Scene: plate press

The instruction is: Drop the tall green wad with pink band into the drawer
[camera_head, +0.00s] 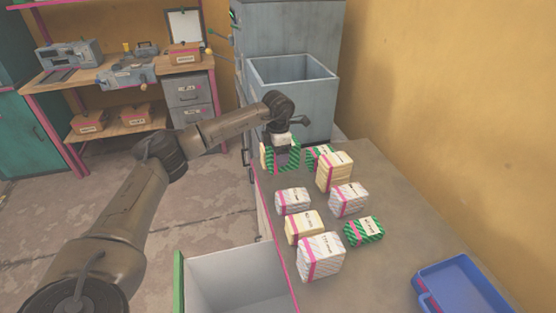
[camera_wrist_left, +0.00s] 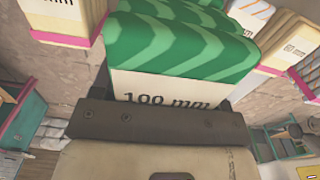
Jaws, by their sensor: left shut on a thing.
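My left gripper (camera_head: 281,153) is shut on a green striped wad (camera_head: 294,157) near the far left part of the counter. The wad fills the middle of the left wrist view (camera_wrist_left: 180,45), where its white face reads "100 mm". The gripper covers part of the wad, and I cannot tell whether it is clear of the counter. A pale open drawer (camera_head: 235,275) with a green front edge stands at the bottom of the head view, nearer than the wad. My right gripper is not in view.
Several banded wads stand on the counter (camera_head: 395,245), including a tall cream one (camera_head: 334,172) and a green one (camera_head: 364,231). A blue tray (camera_head: 461,287) lies at the lower right. A grey-blue open bin (camera_head: 303,103) stands behind the gripper.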

